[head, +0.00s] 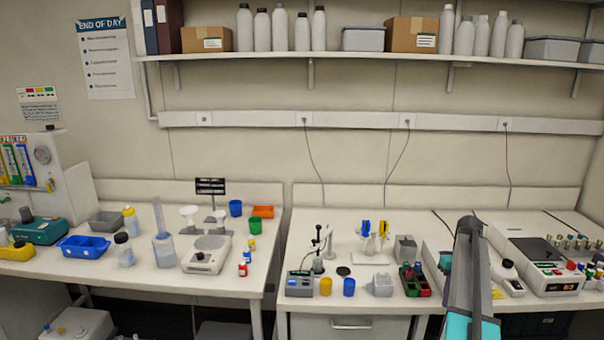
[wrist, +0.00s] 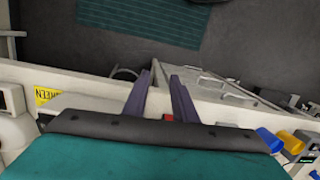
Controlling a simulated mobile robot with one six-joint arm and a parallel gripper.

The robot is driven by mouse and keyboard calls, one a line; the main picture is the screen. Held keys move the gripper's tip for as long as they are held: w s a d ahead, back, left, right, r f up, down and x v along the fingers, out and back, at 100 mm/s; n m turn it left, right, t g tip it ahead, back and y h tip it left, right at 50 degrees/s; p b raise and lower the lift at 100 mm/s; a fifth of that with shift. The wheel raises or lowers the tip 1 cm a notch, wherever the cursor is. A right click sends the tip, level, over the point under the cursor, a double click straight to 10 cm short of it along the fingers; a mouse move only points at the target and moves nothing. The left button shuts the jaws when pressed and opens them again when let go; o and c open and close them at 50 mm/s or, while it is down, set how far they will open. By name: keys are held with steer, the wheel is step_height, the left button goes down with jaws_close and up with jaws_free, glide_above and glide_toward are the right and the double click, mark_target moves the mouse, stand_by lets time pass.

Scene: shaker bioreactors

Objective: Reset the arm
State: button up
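In the wrist view, my gripper (wrist: 160,77) shows as two dark purple-grey fingers standing apart, with nothing held between them. They point over the front edge of a white bench (wrist: 85,78), with the dark floor beyond. In the head view, my grey and teal arm (head: 470,275) reaches up over the right bench. I cannot make out the fingers there, and the arm covers part of the bench behind it.
The left bench (head: 215,280) holds a scale (head: 206,254) and blue tray (head: 84,246). A loaded shelf (head: 330,54) runs above.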

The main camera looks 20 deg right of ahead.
steer(key=s+a+f+n+g+b, duration=0.1)
steer(key=s+a+f+b, duration=0.1)
steer(key=a+f, duration=1.3)
steer(key=s+a+f+g+b, duration=0.1)
steer(key=s+a+f+b, duration=0.15)
steer(key=a+f, duration=1.2)
steer(key=s+a+f+n+g+b, duration=0.1)
steer(key=s+a+f, duration=0.8)
steer(key=s, duration=0.4)
steer(key=s+a+f+n+g+h+b, duration=0.1)
steer(key=s+a+f+b, duration=0.1)
steer(key=s+a+f, duration=0.6)
steer(key=s+a, duration=0.4)
steer(key=shift+s+a+f+g, duration=0.3)
steer(key=shift+s+f, duration=0.05)
steer(key=shift+d, duration=0.1)
